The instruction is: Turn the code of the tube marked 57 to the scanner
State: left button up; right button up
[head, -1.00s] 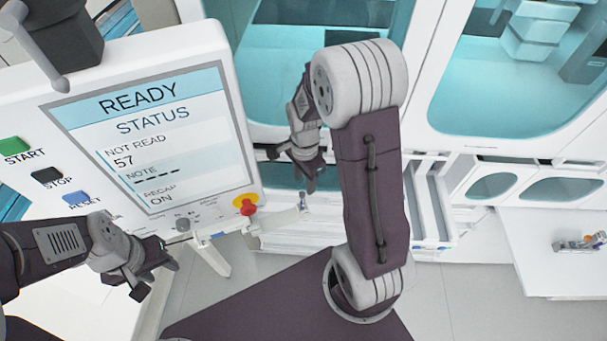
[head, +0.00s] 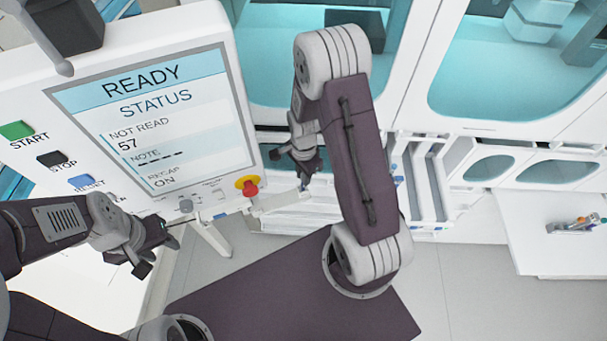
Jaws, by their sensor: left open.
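The display panel (head: 150,125) at the left reads READY, STATUS, NOT READ, 57, with dashes beside NOTE and RECAP ON. I cannot make out a tube marked 57 or its code, and no label is legible at this size. My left gripper (head: 154,248) is open, in front of the panel's lower edge, with nothing visible between its fingers. My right gripper (head: 290,170) is right of the panel, above the red stop knob's level, partly hidden by its own arm. I cannot tell whether it is open or holds anything.
The panel has a red knob (head: 247,187) on yellow and green START (head: 17,130), black STOP and blue RESET buttons. White cabinets with teal windows stand behind.

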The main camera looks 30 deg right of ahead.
grip_shut()
jog(key=shift+r+p, duration=0.3)
jog(key=m, duration=0.2)
jog(key=shift+m, duration=0.4)
jog(key=shift+m+p, duration=0.35)
jog(key=shift+m, duration=1.05)
